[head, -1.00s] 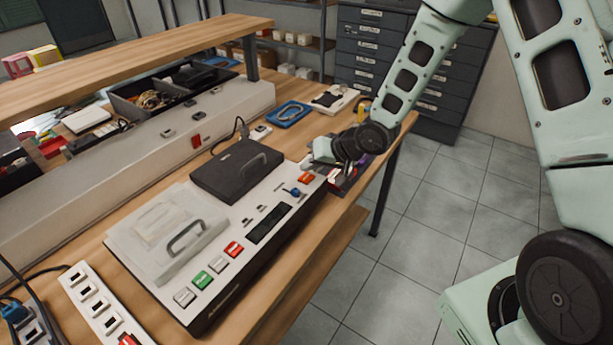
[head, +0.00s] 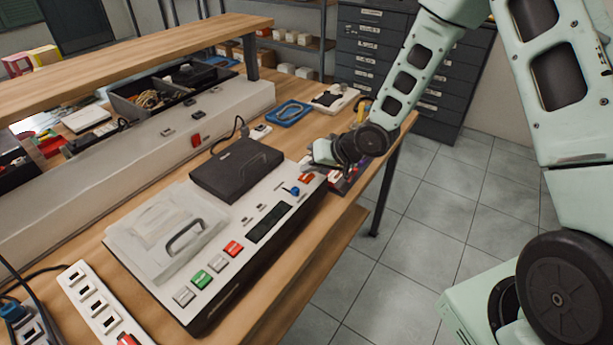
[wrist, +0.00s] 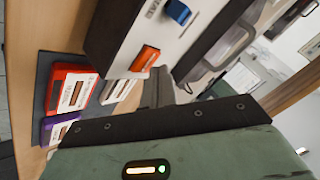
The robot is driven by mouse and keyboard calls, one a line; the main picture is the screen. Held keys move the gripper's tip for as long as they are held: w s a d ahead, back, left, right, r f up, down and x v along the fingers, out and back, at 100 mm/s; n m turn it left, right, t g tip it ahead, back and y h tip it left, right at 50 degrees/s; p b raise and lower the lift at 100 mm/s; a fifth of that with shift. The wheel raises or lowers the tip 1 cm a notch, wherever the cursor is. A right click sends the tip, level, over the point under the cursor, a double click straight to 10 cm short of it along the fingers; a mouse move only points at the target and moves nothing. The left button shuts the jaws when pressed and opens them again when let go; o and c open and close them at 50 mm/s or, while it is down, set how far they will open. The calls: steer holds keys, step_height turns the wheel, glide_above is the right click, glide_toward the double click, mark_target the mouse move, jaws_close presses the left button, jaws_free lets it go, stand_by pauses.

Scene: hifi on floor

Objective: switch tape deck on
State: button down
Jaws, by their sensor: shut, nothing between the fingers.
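The tape deck (head: 222,250) is a long white-topped, dark-sided machine on the wooden bench, with a pale lid and a dark lid. Its front strip carries a dark display, green and red buttons, a blue knob (head: 295,191) and an orange switch (head: 307,177) at the far right end. The orange switch (wrist: 145,58) and blue knob (wrist: 178,12) also show in the wrist view. My gripper (head: 312,164) is shut and empty at the deck's far right end, close to the orange switch. In the wrist view its narrow fingers (wrist: 160,86) appear just beside the switch; contact cannot be told.
A red cassette (wrist: 70,90) and a purple-edged one lie on a dark mat beside the deck's end. A blue tray (head: 289,113) lies behind. A long pale panel (head: 120,160) and a raised shelf (head: 150,55) run along the bench's back. Floor right of the bench is clear.

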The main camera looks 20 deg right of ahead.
mark_target(310, 178)
steer(key=shift+f, duration=0.4)
stand_by(0.7)
steer(key=shift+r, duration=0.15)
steer(key=shift+r+p, duration=0.65)
steer(key=shift+r, duration=0.1)
step_height(310, 178, up, 6)
steer(key=p, duration=0.5)
steer(key=shift+p, duration=0.35)
